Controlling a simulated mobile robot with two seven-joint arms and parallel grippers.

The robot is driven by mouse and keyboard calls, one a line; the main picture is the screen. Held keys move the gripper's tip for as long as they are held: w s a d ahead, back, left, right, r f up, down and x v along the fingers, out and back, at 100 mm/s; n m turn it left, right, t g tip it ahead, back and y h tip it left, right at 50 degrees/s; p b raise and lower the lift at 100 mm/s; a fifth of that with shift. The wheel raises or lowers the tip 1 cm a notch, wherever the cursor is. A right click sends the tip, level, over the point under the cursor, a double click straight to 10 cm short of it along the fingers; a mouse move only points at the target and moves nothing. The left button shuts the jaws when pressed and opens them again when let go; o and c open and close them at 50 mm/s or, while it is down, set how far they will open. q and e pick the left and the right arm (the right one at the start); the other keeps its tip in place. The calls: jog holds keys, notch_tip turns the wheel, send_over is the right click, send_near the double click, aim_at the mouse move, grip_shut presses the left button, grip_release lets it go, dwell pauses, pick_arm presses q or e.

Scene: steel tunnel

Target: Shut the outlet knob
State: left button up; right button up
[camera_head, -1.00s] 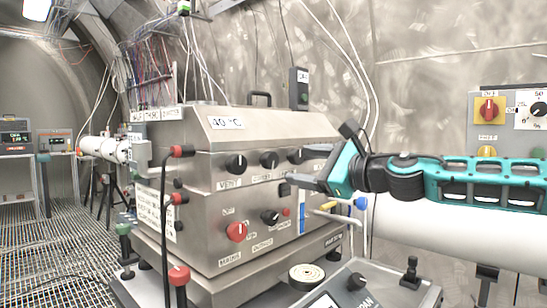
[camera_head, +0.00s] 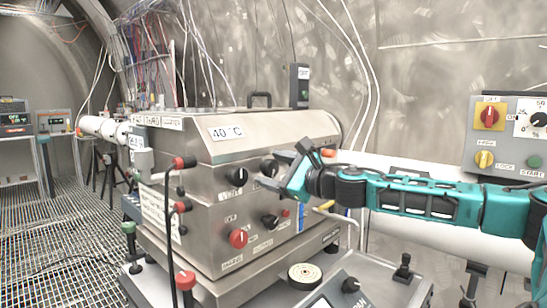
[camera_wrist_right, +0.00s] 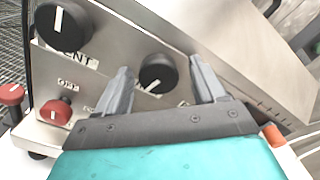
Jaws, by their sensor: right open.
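The steel box (camera_head: 212,204) carries several knobs. On its upper row are a black knob labelled VENT (camera_head: 236,177) and a black middle knob (camera_head: 269,168). My right gripper (camera_head: 278,172) is open at this middle knob. In the right wrist view the gripper (camera_wrist_right: 163,85) has one finger on each side of the middle knob (camera_wrist_right: 158,73), with gaps showing between. That knob's white pointer line is slanted. Its label is mostly hidden, so I cannot read whether it says outlet. The VENT knob (camera_wrist_right: 62,28) is at upper left. My left gripper is out of view.
A red knob (camera_head: 238,238) and a lower black knob (camera_head: 270,221) sit below the upper row. A control panel (camera_head: 350,290) with a joystick stands in front. A wall switch panel (camera_head: 508,135) is at right.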

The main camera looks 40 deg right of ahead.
jog(key=shift+w, duration=0.15)
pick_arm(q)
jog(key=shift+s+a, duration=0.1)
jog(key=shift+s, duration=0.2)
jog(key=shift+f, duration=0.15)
pick_arm(e)
jog(key=shift+c, duration=0.3)
jog(key=c, duration=1)
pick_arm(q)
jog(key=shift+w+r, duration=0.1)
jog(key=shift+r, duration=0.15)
pick_arm(e)
jog(key=shift+o, duration=0.2)
